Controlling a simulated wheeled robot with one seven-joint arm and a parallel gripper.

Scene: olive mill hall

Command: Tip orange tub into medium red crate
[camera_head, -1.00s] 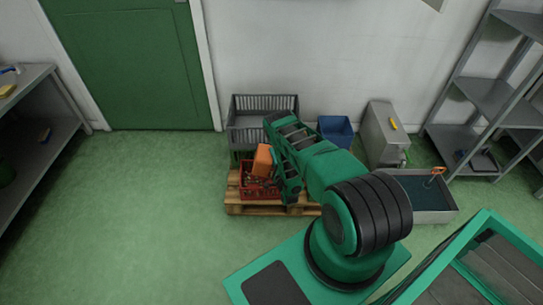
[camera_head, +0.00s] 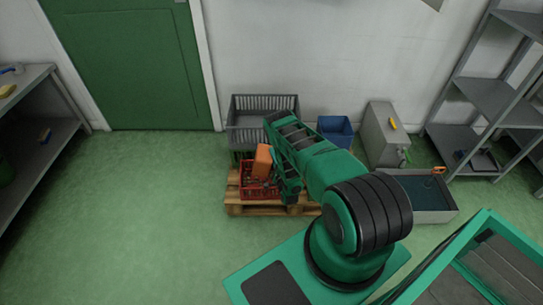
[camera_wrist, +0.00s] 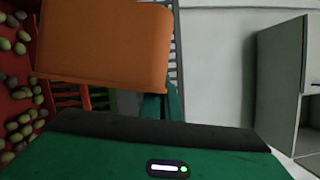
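The orange tub (camera_head: 263,160) is tilted above the red crate (camera_head: 246,191), which stands on a wooden pallet. My gripper (camera_head: 274,163) is at the tub's right side and appears shut on it, holding it off the crate. In the wrist view the tub (camera_wrist: 105,45) fills the upper left, and a green and dark finger (camera_wrist: 160,107) shows beside it. Olives (camera_wrist: 20,125) lie in the red crate at the left of that view. The tub's inside is hidden, so I cannot tell what is in it.
A grey slatted crate (camera_head: 240,135) stands behind the pallet (camera_head: 250,209). A blue bin (camera_head: 335,128), a grey cabinet (camera_head: 385,140) and a water-filled basin (camera_head: 425,215) stand to the right. Shelves are at both sides. The green floor at left is clear.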

